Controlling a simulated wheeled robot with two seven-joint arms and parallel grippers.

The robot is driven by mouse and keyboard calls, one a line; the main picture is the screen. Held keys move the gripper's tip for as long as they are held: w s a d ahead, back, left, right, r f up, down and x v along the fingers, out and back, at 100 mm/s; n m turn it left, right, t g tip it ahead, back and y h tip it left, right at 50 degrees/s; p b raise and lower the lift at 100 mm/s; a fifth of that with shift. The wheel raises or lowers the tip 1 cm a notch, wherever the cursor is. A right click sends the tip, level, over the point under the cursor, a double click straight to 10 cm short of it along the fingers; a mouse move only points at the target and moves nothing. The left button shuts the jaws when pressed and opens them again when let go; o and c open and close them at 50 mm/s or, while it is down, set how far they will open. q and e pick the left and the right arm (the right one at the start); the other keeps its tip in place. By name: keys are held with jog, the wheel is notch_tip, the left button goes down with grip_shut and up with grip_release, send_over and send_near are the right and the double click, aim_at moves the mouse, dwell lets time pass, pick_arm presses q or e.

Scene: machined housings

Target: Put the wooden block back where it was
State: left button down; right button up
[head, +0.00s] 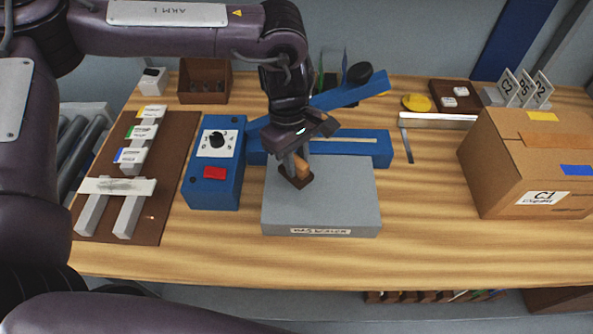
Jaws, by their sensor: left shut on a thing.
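My left gripper (298,165) points down over the grey slab (345,205) in the middle of the table. It is shut on a small orange-brown wooden block (303,169), which is partly hidden by the fingers. A dark brown square piece (297,181) shows right below the fingertips, on or just above the slab's top. I cannot tell whether the block touches it. The slab has a white label on its front. My right gripper is not in view.
A blue control box (230,190) with a dial and red button stands left of the slab. A blue press-like frame (375,148) is behind it. A brown board (180,150) with grey pieces lies left. A cardboard box (490,165) stands right. Bare table lies between slab and box.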

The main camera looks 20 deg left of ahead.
pick_arm(q)
notch_tip(320, 180, down, 4)
jog(key=shift+f+p, duration=0.1)
jog(key=shift+p, duration=0.3)
jog(key=shift+f, duration=0.45)
jog(key=shift+f, duration=0.1)
jog(key=c, duration=1.3)
grip_release()
jog(key=shift+o, duration=0.2)
jog(key=shift+w+r, duration=0.1)
jog(key=shift+r, duration=0.3)
jog(key=r+b, duration=0.1)
jog(key=r, duration=0.2)
jog(key=a+r+b, duration=0.1)
jog(key=r, duration=0.3)
jog(key=r+b, duration=0.1)
jog(key=r, duration=0.3)
jog(key=shift+w+a+r, duration=0.2)
jog(key=shift+w+a, duration=0.1)
jog(key=shift+w, duration=0.05)
